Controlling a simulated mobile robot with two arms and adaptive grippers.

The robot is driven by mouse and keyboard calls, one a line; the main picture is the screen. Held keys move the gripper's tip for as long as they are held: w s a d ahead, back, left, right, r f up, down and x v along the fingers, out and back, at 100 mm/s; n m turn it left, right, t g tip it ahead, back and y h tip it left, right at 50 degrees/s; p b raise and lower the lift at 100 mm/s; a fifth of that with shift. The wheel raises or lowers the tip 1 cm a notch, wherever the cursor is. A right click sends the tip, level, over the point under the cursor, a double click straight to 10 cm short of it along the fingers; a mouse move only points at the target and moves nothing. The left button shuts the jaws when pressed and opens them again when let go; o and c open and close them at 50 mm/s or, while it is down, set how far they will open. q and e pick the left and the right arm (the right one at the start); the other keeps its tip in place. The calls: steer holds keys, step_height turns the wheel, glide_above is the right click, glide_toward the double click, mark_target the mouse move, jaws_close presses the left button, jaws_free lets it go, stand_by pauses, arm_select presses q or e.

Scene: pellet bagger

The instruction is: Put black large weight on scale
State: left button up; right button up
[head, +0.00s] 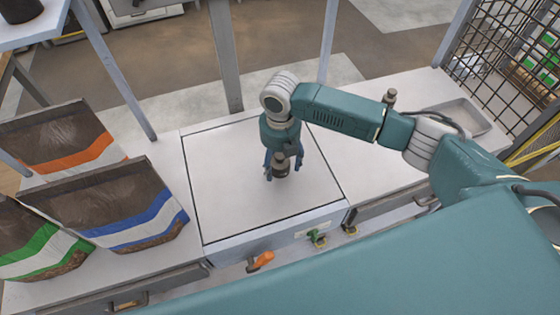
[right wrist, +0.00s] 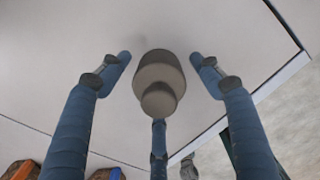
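The black large weight (head: 281,169), a dark cylinder with a knob on top, is over the middle of the white scale plate (head: 225,200). In the right wrist view the weight (right wrist: 160,78) appears upright on the plate surface. My right gripper (head: 284,168) is around the weight from above. Its blue fingers are spread, with clear gaps on both sides of the weight in the right wrist view (right wrist: 160,72). My left gripper is not in view.
Bags with orange (head: 60,140), blue (head: 125,205) and green (head: 40,250) bands stand left of the scale. Another small weight (head: 390,97) and a shallow tray (head: 462,117) are on the counter at right. Grey posts rise behind the scale. A wire mesh (head: 500,45) borders the right.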

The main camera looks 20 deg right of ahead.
step_height(320, 180, up, 12)
steer(key=shift+r, duration=0.15)
stand_by(0.4)
steer(key=shift+s, duration=0.1)
stand_by(0.4)
